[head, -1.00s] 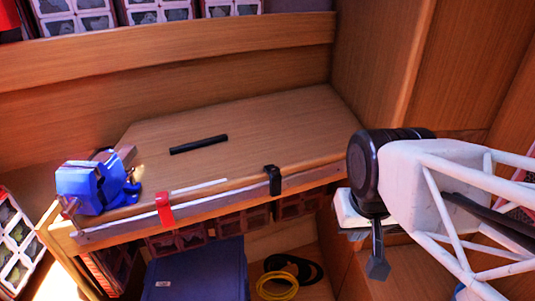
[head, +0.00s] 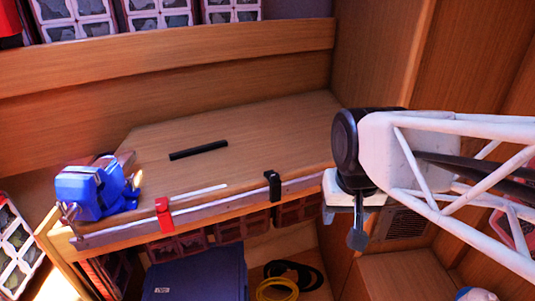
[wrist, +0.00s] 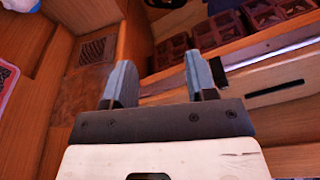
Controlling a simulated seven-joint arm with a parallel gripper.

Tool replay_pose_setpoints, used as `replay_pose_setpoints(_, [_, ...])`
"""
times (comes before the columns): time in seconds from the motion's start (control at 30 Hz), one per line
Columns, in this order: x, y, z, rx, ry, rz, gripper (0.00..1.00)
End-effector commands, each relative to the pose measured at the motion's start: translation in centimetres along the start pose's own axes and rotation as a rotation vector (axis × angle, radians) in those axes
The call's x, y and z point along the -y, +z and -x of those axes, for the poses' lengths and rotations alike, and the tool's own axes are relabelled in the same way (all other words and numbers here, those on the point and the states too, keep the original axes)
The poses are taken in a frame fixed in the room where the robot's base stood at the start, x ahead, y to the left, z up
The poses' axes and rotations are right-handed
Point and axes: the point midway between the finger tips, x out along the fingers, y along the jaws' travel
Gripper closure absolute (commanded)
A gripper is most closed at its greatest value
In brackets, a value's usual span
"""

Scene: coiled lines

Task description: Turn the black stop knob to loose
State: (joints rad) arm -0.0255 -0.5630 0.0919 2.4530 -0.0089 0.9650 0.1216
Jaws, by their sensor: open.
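The black stop (head: 272,185) sits on the metal rail (head: 236,195) along the bench's front edge, towards its right end. Its knob is too small to make out, and its setting cannot be read. My gripper (wrist: 158,78) is open and empty, with two grey-blue fingers apart in the wrist view. In the head view my gripper's white body hangs to the right of the black stop, clear of it; its fingertips are hard to make out there.
A red stop (head: 164,214) is further left on the rail. A blue vise (head: 92,192) stands at the bench's left end. A black bar (head: 199,150) lies on the bench top. Below are a blue box (head: 197,275) and yellow and black coils (head: 277,289). A wooden wall rises at right.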

Motion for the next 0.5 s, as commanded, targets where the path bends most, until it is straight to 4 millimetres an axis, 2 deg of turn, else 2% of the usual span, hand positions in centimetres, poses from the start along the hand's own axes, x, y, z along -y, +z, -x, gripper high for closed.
replay_pose_setpoints(0.5, [6.1,-12.0,-0.3,0.110,0.012,-0.205,0.48])
